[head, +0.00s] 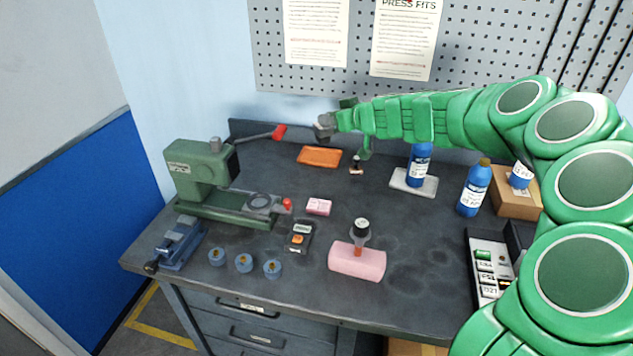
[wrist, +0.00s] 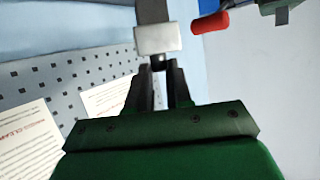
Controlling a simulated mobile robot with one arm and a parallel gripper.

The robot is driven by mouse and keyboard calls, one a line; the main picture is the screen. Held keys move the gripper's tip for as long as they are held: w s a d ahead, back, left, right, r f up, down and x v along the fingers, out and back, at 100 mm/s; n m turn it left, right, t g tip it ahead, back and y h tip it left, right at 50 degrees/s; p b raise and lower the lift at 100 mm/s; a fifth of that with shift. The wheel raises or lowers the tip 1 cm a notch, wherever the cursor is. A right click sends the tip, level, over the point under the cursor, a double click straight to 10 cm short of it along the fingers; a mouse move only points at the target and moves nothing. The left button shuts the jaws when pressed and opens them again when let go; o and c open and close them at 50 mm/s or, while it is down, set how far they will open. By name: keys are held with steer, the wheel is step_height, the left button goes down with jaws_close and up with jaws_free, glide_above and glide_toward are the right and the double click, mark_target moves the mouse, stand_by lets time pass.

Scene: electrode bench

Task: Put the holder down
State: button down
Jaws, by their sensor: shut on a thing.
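My gripper (wrist: 160,88) is shut on a grey metal piece, seemingly the holder (wrist: 160,40), with a pale block face and a darker shank running up out of the wrist view. In the head view my gripper (head: 334,121) is at the left end of my outstretched arm, above the back of the bench. The grey holder (head: 323,127) shows small at its tip, apart from the bench top (head: 410,260). The fingers partly hide the holder's near end, and its full shape cannot be told.
A green press (head: 195,180) with a red-tipped lever (head: 279,132) stands left of my gripper. An orange tray (head: 319,156) lies below it. Blue bottles (head: 474,188), a pink block (head: 357,263), a vise (head: 178,245) and blue pucks (head: 243,263) stand around. Bench at centre right is clear.

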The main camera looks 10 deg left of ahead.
steer(key=s+n+g, duration=0.1)
steer(key=s+f+n+g+y, duration=0.1)
steer(key=n+g, duration=0.1)
steer(key=shift+d+y, duration=0.3)
steer(key=shift+d, duration=0.1)
steer(key=shift+s+f+m+t+h, duration=0.5)
steer(key=shift+s+f+m+t, duration=0.45)
steer(key=shift+s+f, duration=1.4)
steer(key=shift+w+a+f, duration=0.75)
steer(key=shift+w+f, duration=1.55)
steer(key=shift+f, duration=0.05)
steer(key=shift+w+a+f, duration=0.7)
steer(key=shift+w+f, duration=1.6)
steer(key=shift+w, duration=0.05)
steer(key=shift+w+a+f, duration=0.75)
steer(key=shift+w+f, duration=1.55)
steer(key=shift+f, duration=0.05)
steer(key=shift+f, duration=0.1)
